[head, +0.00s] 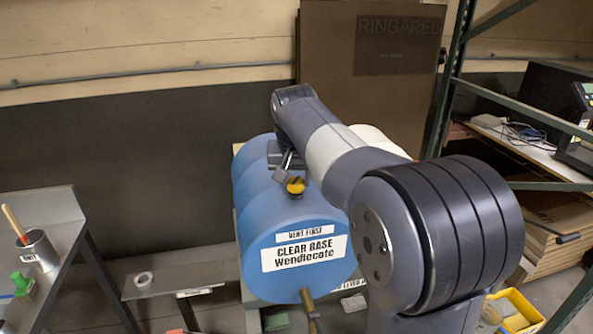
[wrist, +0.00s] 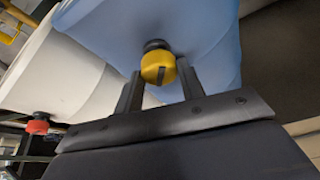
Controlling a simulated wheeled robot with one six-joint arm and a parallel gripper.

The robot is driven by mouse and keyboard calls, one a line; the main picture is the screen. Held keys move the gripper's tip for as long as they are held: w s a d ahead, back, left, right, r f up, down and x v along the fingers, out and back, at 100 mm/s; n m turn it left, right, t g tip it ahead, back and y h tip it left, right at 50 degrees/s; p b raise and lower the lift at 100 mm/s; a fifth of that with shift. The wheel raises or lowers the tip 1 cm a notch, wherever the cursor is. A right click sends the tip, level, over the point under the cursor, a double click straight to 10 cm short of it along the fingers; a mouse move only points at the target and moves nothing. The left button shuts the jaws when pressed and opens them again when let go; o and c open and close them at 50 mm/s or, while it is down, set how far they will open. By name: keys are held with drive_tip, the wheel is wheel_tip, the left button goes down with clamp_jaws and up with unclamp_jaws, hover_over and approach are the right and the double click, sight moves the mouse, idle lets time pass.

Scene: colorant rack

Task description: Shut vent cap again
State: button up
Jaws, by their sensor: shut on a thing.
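The blue drum (head: 253,225) lies on its side with labels "VENT FIRST" and "CLEAR BASE Wendlecote" on its front end. The yellow vent cap (head: 296,186) sits on a dark neck on top of the drum near that end. In the wrist view the yellow cap (wrist: 158,64) has a dark slot mark and lies between the finger ends. My gripper (head: 290,177) reaches down over the drum from behind the cap and is shut on it. The wrist view shows a finger of my gripper (wrist: 160,77) on each side. Whether the cap is fully seated cannot be told.
A brass tap (head: 309,301) sticks out below the drum's front. A white drum (wrist: 45,68) with a red cap (wrist: 37,127) lies beside the blue one. A grey bench (head: 55,225) stands left, a green rack post (head: 447,85) right, a yellow bin (head: 527,308) lower right.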

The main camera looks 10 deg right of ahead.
drive_tip(key=m+h+p, duration=0.1)
drive_tip(key=m, duration=0.1)
drive_tip(key=m+g+p, duration=0.1)
drive_tip(key=m, duration=0.2)
drive_tip(key=shift+w+a+r+m+h, duration=0.1)
drive_tip(key=shift+a+r+m+h, duration=0.05)
drive_tip(key=shift+m+h, duration=0.2)
drive_tip(key=m+p, duration=0.1)
drive_tip(key=m, duration=0.1)
drive_tip(key=m+g+h+p, duration=0.1)
drive_tip(key=m, duration=0.1)
drive_tip(key=shift+w+m+g, duration=0.1)
drive_tip(key=shift+m+g, duration=0.2)
drive_tip(key=shift+m, duration=0.35)
drive_tip(key=o, duration=1)
drive_tip(key=v, duration=1)
drive_tip(key=shift+a+r, duration=0.2)
drive_tip(key=shift+a, duration=0.1)
